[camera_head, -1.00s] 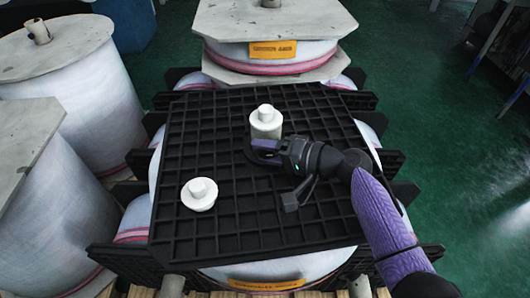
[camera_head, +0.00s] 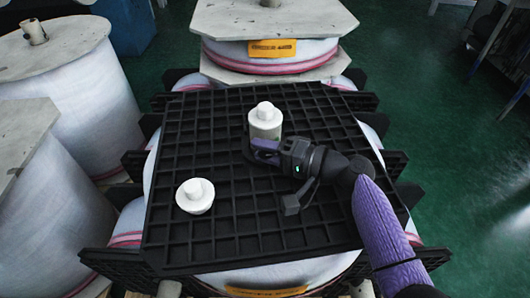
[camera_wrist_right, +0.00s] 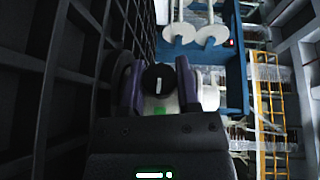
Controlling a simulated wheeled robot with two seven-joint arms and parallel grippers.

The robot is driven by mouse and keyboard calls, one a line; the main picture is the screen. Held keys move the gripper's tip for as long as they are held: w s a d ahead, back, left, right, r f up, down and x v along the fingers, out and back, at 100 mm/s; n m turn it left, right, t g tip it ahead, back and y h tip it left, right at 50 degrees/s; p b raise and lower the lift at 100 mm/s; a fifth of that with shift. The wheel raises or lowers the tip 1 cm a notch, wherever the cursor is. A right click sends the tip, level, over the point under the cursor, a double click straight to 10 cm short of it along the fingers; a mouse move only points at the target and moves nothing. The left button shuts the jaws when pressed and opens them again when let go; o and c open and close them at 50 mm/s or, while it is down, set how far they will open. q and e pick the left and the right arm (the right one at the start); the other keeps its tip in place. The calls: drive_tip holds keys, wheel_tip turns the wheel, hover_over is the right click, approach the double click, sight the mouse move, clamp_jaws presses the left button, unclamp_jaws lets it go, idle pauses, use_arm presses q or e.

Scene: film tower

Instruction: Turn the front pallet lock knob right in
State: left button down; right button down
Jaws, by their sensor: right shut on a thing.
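My right gripper (camera_head: 264,152) reaches in from the right, low over the black grid pallet (camera_head: 290,240). Its purple fingers are close to the base of a white stepped cylinder (camera_head: 265,122). In the right wrist view my right gripper (camera_wrist_right: 158,88) is shut on a dark round knob (camera_wrist_right: 157,78) with a pale line on its face, one finger on each side. A pale body shows behind the knob. In the head view the fingers largely hide the knob. My left gripper is not in view.
A second white stepped piece (camera_head: 195,197) stands on the pallet at the left. A wrapped film roll with a grey top board (camera_head: 270,20) is behind the pallet. More wrapped rolls (camera_head: 60,80) stand at the left. Green floor (camera_head: 440,120) is open at the right.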

drive_tip(key=c, duration=0.6)
unclamp_jaws()
drive_tip(key=shift+c, duration=0.2)
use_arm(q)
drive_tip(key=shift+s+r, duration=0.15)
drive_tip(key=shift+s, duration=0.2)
use_arm(e)
drive_tip(key=p+v, duration=0.2)
drive_tip(key=v, duration=0.8)
drive_tip(key=shift+p, duration=0.4)
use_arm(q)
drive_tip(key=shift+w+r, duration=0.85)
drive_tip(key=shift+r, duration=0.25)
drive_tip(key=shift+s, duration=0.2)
